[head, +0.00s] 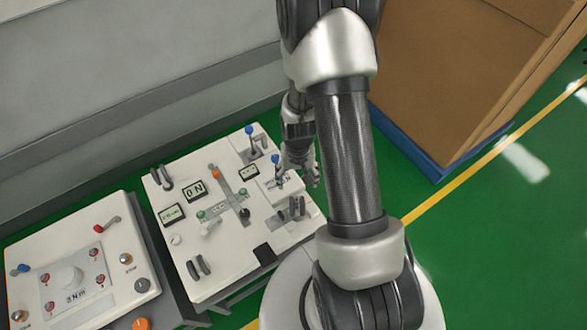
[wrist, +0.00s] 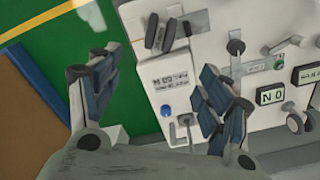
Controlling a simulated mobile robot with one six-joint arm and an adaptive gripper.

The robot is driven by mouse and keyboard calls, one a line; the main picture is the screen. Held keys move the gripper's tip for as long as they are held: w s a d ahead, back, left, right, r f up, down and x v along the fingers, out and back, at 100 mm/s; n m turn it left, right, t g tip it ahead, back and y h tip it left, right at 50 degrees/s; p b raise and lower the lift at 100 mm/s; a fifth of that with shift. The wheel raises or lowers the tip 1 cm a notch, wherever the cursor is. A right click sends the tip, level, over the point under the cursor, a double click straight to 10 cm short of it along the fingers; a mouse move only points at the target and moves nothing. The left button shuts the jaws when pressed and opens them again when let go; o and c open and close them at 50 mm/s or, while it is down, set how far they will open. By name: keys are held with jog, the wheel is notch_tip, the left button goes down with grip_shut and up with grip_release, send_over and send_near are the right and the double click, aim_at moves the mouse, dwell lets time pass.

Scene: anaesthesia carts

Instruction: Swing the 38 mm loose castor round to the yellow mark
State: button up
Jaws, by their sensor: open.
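A pair of dark castor wheels (head: 296,207) sits at the right edge of the white panel (head: 230,252). What look like the same wheels (wrist: 160,32) show at the top of the wrist view. Two similar dark wheel pairs are on the panel's left side, one upper (head: 163,178) and one lower (head: 198,268). I cannot tell which is the 38 mm loose castor, and I make out no yellow mark on the panel. My gripper (head: 300,168) is over the panel's upper right, near a blue-topped lever (head: 276,160). In the wrist view my gripper (wrist: 155,68) is open and empty.
A second panel (head: 105,215) with a large white knob stands at the left. A cardboard box (head: 450,70) on a blue pallet (head: 420,160) stands at the right. Another blue-topped lever (head: 249,131) rises at the panel's back. Green floor with a yellow line lies at the right.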

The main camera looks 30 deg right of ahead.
aim_at(299, 203)
notch_tip(299, 203, down, 18)
jog(key=b, duration=0.5)
jog(key=shift+s+b, duration=0.1)
jog(key=shift+b, duration=0.25)
jog(key=c, duration=1.4)
jog(key=n, duration=0.2)
jog(key=shift+s+d+r+n+p, duration=0.1)
jog(key=shift+d+r+n+p, duration=0.1)
jog(key=shift+n+p, duration=0.2)
jog(key=shift+f+n+p, duration=0.15)
jog(key=shift+n+p, duration=0.2)
jog(key=shift+n, duration=0.75)
jog(key=shift+d+n, duration=0.15)
jog(key=shift+n, duration=0.65)
jog(key=n, duration=0.3)
jog(key=shift+d, duration=0.15)
